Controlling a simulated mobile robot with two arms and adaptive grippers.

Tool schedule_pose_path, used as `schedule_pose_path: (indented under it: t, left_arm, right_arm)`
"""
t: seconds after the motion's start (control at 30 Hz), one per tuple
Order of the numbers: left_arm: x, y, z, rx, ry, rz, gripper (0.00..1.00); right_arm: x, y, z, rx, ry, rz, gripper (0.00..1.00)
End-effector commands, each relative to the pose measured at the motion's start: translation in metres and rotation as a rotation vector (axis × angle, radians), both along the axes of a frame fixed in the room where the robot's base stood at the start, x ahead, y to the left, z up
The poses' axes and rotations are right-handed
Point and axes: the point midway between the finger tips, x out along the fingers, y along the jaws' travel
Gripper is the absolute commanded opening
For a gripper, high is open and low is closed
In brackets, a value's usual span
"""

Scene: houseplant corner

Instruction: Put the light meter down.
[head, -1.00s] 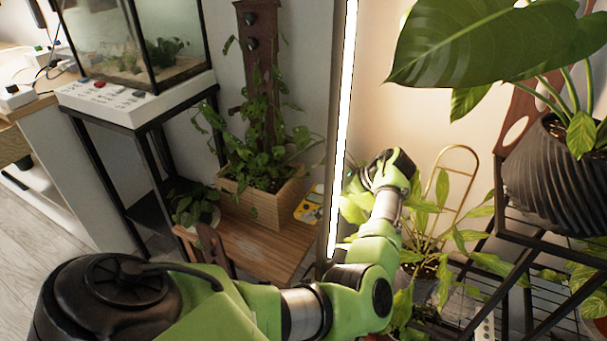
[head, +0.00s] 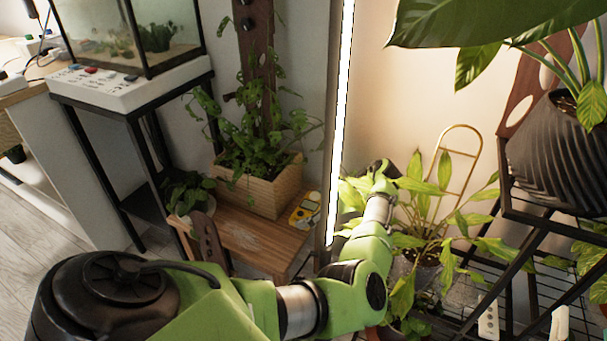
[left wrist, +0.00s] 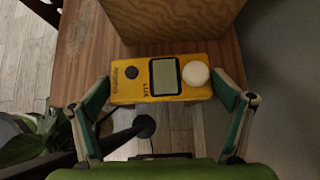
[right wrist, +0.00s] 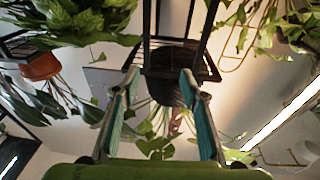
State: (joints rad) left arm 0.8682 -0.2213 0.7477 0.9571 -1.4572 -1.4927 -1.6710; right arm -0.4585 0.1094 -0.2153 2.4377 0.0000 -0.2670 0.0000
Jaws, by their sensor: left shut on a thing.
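The light meter (head: 305,210) is yellow, with a grey screen and a white dome. It is by the right end of the wooden planter, over the right part of the wooden bench (head: 245,236). In the left wrist view, my left gripper (left wrist: 162,82) is shut on the meter (left wrist: 125,96), one finger at each end. I cannot tell whether the meter touches the bench. In the head view the left fingers are hidden around the light post; the arm reaches round its right side. My right gripper (right wrist: 160,76) is open and empty in the right wrist view.
The planter (head: 262,195) with a climbing plant fills much of the bench. A lit light strip (head: 341,110) stands upright between bench and arm. Leafy plants (head: 425,200) crowd the arm's right side. A black wire shelf (head: 530,222) stands at right. Bare bench shows in front of the planter.

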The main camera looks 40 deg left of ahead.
Motion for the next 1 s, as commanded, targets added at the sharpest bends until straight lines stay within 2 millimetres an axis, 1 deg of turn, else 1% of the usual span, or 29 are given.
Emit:
schedule_pose_path:
  t: [0.03,0.17,0.2,0.3,0.4,0.57,0.77,0.93,0.97,1.0]
  left_arm:
    - [-0.003,0.009,-0.002,0.003,-0.003,0.006,0.68]
    - [-0.01,0.029,-0.002,0.003,-0.002,0.004,0.68]
    - [-0.009,0.028,-0.005,0.001,0.0,0.001,0.68]
    - [-0.009,0.027,-0.009,0.0,0.0,0.001,0.68]
    - [-0.009,0.027,-0.011,0.0,-0.001,0.001,0.68]
    - [-0.009,0.027,-0.011,0.001,0.0,0.001,0.68]
    - [-0.009,0.027,-0.011,0.001,0.0,0.001,0.68]
    - [-0.009,0.027,-0.014,0.001,0.0,0.0,0.68]
    - [-0.009,0.027,-0.015,0.0,0.001,0.001,0.98]
    - [-0.009,0.027,-0.015,0.0,0.001,0.001,1.0]
  right_arm:
    - [-0.001,0.001,0.008,0.013,-0.048,0.003,0.4]
    - [-0.008,0.003,0.04,0.054,-0.2,0.012,0.4]
    - [-0.012,0.004,0.049,0.066,-0.244,0.014,0.4]
    - [-0.02,0.004,0.068,0.092,-0.336,0.02,0.4]
    - [-0.026,0.004,0.08,0.108,-0.393,0.023,0.4]
    - [-0.03,0.003,0.086,0.116,-0.421,0.024,0.4]
    - [-0.029,0.003,0.085,0.115,-0.417,0.024,0.4]
    - [-0.026,0.004,0.081,0.108,-0.391,0.023,0.4]
    - [-0.026,0.004,0.08,0.107,-0.388,0.023,0.4]
    - [-0.026,0.004,0.08,0.107,-0.389,0.023,0.4]
